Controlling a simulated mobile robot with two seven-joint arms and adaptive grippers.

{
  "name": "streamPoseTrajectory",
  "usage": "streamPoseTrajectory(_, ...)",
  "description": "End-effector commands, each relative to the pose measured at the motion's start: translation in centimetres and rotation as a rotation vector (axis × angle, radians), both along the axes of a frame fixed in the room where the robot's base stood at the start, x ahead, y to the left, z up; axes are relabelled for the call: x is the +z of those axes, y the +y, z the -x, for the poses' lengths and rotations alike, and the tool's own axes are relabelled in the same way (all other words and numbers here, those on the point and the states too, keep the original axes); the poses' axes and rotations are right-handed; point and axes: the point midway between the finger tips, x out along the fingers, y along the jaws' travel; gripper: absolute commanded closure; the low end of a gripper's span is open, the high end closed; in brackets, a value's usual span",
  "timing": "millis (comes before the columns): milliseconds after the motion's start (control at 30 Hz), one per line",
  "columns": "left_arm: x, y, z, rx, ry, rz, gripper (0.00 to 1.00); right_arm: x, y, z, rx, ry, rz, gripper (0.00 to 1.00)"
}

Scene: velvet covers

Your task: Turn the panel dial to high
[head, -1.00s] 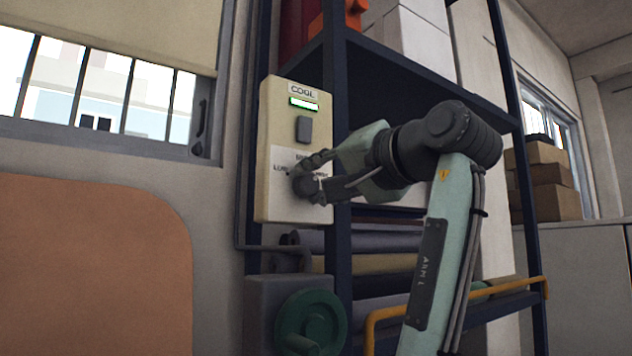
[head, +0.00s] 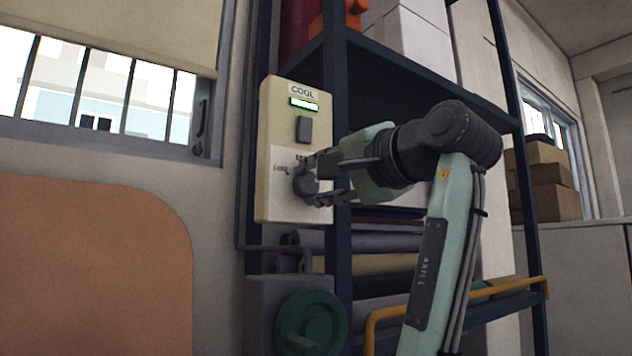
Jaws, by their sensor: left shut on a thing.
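A cream wall panel (head: 276,120) hangs upright at the left side of the shelf rack. It has a COOL label, a lit green-white indicator (head: 304,104) and a dark rocker switch (head: 304,130). Below them is the dark round dial (head: 303,187) on a white label plate, whose print is too small and covered to read fully. My left gripper (head: 312,181) comes to the dial from the right and is shut on it, with one finger above and the other below. Its fingers hide part of the dial, and I cannot tell the dial's setting. My right gripper is not in view.
The dark blue rack (head: 336,100) stands right behind my left gripper, with rolled fabric on its lower shelves. A green handwheel (head: 311,322) on a grey box sits below the panel. A yellow rail (head: 450,300) runs low at the right.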

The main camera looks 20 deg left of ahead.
Motion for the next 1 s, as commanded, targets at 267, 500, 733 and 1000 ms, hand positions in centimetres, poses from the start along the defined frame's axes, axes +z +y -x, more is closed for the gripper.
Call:
streamPoseTrajectory(267, 0.0, 0.0, 0.0, 0.0, 0.001, -0.001, 0.47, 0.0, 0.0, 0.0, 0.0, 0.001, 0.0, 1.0)
streamPoseTrajectory(500, 0.0, -0.1, 0.0, 0.0, 0.0, 0.0, 0.47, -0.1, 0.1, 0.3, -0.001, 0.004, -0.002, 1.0)
streamPoseTrajectory(733, 0.1, -2.1, 1.6, -0.001, -0.002, -0.003, 0.47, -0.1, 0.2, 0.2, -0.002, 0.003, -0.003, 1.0)
streamPoseTrajectory(1000, 0.1, -5.3, 4.1, 0.0, -0.002, 0.0, 0.47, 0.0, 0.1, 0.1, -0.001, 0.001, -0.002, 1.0)
